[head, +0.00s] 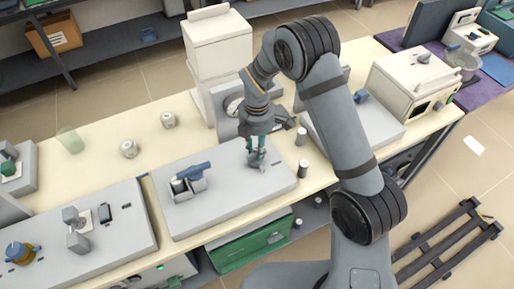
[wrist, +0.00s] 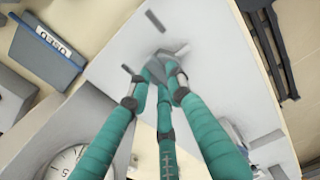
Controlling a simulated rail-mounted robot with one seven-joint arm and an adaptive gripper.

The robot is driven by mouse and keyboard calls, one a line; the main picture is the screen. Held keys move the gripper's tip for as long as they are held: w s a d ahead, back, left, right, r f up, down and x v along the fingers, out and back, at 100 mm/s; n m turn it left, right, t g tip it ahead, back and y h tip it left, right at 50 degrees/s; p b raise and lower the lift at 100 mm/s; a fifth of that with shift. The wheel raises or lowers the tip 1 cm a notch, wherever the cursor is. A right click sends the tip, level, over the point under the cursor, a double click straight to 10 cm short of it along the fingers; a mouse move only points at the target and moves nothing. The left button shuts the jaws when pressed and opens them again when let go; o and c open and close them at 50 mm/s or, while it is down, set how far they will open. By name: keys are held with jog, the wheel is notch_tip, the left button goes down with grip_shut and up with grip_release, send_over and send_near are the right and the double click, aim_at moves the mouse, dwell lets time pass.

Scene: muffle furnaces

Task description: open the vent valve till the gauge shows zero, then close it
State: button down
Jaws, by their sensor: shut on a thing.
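My gripper (head: 257,160) points down over the right part of a grey panel (head: 225,210). In the wrist view its teal fingers (wrist: 163,75) are closed around a small grey valve handle (wrist: 182,50), mostly hidden between them. A blue-handled lever valve (head: 190,178) stands on the same panel, left of my gripper and apart from it. A round white gauge (head: 233,108) is behind the panel, partly hidden by my arm. Part of the gauge dial (wrist: 66,163) shows at the bottom left of the wrist view; I cannot read its needle.
Small grey cylinders (head: 301,138) stand right of the panel. A second grey panel (head: 100,235) with switches is at the front left. A white furnace (head: 412,80) stands at the right.

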jog(key=c, duration=1.7)
grip_release()
jog(key=shift+o, duration=0.7)
notch_tip(320, 180, up, 12)
notch_tip(320, 180, down, 12)
jog(key=shift+f, duration=0.1)
